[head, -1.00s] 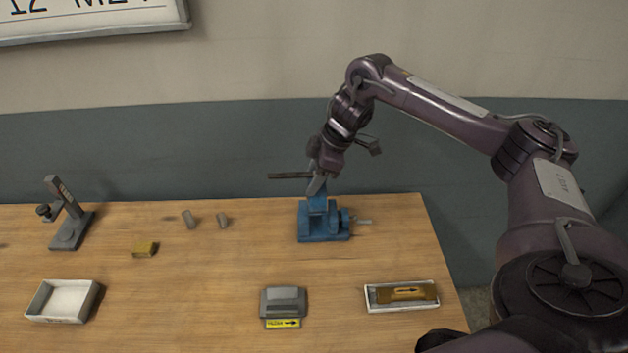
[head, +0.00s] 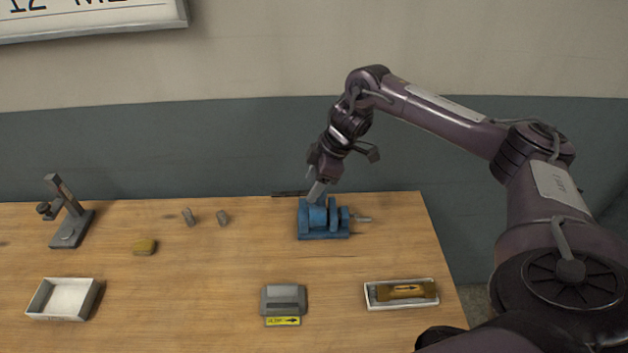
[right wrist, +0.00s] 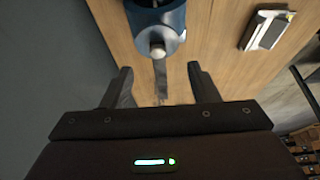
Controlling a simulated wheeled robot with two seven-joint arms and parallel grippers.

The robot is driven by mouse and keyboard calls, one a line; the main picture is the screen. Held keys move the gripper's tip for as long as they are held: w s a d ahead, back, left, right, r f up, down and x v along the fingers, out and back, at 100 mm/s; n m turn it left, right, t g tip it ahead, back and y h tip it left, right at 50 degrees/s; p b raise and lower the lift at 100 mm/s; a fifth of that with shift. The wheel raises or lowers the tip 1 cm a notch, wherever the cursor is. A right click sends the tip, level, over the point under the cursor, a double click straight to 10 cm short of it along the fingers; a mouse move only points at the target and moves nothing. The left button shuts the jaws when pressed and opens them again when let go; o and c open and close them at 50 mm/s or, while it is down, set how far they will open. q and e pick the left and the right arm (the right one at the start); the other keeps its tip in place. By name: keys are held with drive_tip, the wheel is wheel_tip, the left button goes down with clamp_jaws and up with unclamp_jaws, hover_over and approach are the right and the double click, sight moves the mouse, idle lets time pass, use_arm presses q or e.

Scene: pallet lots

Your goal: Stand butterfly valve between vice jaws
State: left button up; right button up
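The blue vice (head: 338,234) stands on the bench near its back right edge, with its handle out to the right. The butterfly valve (head: 318,214), a blue round body with a long dark lever (head: 290,194) pointing left, sits between the jaws. It looks upright; whether it touches the jaws I cannot tell. My right gripper (head: 316,192) is just above it. In the right wrist view its fingers (right wrist: 160,75) are apart, with the grey lever strip in the gap and the blue body (right wrist: 157,20) with a pale stub beyond. My left gripper is not in view.
A white tray with a brown block (head: 403,292) is at front right, and a grey block (head: 283,299) with a yellow arrow label at front centre. A white tray (head: 62,299), a grey stand (head: 70,228) and small loose pieces (head: 145,247) are leftward.

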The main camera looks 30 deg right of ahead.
drive_tip(key=shift+o, duration=0.9)
drive_tip(key=shift+r, duration=0.25)
drive_tip(key=v, duration=0.4)
drive_tip(key=shift+w+a+b, duration=0.15)
drive_tip(key=shift+b, duration=0.15)
drive_tip(key=p+v, duration=0.4)
drive_tip(key=v, duration=0.4)
drive_tip(key=shift+r, duration=0.4)
